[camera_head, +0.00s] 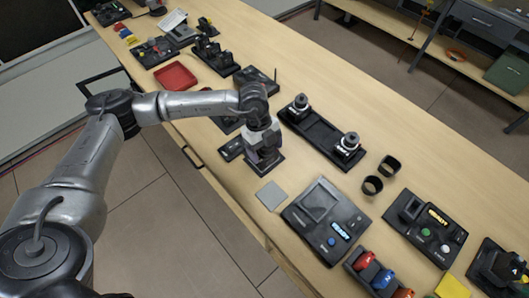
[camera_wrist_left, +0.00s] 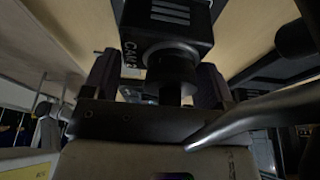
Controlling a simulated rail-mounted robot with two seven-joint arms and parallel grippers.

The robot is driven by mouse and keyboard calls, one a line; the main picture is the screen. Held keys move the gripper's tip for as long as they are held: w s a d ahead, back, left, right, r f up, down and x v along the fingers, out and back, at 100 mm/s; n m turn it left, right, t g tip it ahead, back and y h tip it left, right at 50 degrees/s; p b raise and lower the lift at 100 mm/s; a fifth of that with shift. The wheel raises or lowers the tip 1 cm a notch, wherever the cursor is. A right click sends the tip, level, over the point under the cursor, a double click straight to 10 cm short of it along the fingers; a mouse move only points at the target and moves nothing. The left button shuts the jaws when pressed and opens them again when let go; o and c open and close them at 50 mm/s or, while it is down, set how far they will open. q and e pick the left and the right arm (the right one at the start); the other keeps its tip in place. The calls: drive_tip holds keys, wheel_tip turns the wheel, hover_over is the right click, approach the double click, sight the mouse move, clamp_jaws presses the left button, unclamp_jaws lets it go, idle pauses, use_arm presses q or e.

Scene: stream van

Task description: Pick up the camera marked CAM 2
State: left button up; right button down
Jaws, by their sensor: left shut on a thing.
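In the left wrist view a black camera (camera_wrist_left: 168,22) with vents and a round lens barrel fills the top middle. White lettering on its side reads CAM and a digit that looks like 2. My left gripper (camera_wrist_left: 158,82) is shut on it, with a dark finger on either side of the barrel. In the head view my left gripper (camera_head: 264,155) points down at the near edge of the table, over a dark base. The gripper largely hides the camera there. My right gripper is in neither view.
A long black tray (camera_head: 320,131) with two round devices lies right of my gripper. A red tray (camera_head: 175,76) sits farther back. Bare wood runs along the table's far side.

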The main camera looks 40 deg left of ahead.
use_arm(q)
drive_tip(key=c, duration=0.4)
drive_tip(key=shift+c, duration=0.2)
drive_tip(key=shift+r, duration=0.2)
